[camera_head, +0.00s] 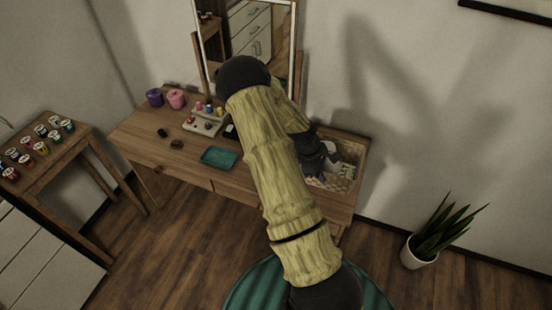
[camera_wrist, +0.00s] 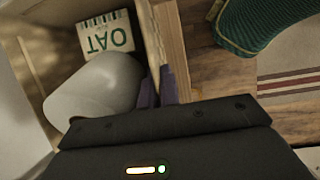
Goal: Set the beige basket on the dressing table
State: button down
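The beige basket (camera_head: 348,151) is at the right end of the wooden dressing table (camera_head: 232,184), partly hidden behind my arm. In the wrist view the basket (camera_wrist: 151,35) holds a white rounded item and a box marked with green letters. My gripper (camera_head: 324,166) is at the basket's near left side. In the wrist view its two dark fingers (camera_wrist: 159,87) stand on either side of the basket's wall, closed on it. A strip of the table (camera_wrist: 172,45) shows beside the basket. I cannot tell whether the basket rests on the table or hangs just above it.
A mirror (camera_head: 198,50) stands at the table's back. A teal tray (camera_head: 219,157), purple pot (camera_head: 154,97), pink pot (camera_head: 176,98) and small items occupy its left and middle. A green round seat (camera_head: 245,287) is in front; a potted plant (camera_head: 420,250) stands right.

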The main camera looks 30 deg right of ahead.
aim_at(319, 185)
jog(key=shift+f, duration=0.1)
jog(key=shift+f+p, duration=0.75)
jog(key=shift+f, duration=2.05)
jog(key=shift+f+p, duration=0.65)
jog(key=shift+f, duration=1.55)
jog(key=c, duration=1.6)
grip_release()
